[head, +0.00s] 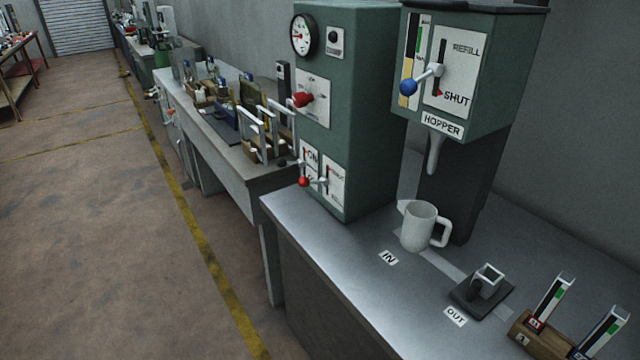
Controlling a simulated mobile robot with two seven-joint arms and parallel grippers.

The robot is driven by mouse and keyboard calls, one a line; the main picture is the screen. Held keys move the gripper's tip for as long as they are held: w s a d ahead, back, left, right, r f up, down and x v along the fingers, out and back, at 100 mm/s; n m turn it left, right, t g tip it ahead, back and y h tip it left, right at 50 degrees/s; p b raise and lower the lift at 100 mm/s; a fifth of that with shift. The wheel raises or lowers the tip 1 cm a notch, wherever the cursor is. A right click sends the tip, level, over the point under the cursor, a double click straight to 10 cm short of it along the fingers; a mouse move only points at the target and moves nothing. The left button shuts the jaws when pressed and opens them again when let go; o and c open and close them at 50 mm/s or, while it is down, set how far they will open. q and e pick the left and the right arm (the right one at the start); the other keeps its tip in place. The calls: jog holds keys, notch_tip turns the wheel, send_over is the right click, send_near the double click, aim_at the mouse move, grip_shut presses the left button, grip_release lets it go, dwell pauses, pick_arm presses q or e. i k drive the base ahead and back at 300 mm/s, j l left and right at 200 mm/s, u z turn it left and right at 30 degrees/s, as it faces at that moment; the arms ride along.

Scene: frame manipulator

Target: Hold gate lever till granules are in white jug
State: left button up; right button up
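The white jug (418,228) stands upright on the metal bench, with its handle to the right. It is below and slightly left of the spout (433,155) of the green hopper (455,75). The gate lever (422,80), with a blue knob, sticks out from the hopper's front to the left, beside a plate reading REFILL and SHUT. A sight strip (409,70) left of the lever shows a yellowish fill in its lower part. The jug's inside is not clear enough to tell any granules. Neither of my grippers is in view.
A green cabinet (345,120) with a gauge and red-knobbed levers stands left of the hopper. A dark block with a square cup (487,283) and a wooden rack (540,338) are at the right. The bench (345,265) front is clear.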

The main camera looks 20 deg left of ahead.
aim_at(303, 181)
jog(key=i+j+z, duration=0.2)
jog(key=j+z, duration=0.15)
jog(key=j, duration=0.6)
jog(key=j+z, duration=0.4)
jog(key=j, duration=0.55)
jog(key=j+z, duration=0.35)
jog(key=j, duration=0.7)
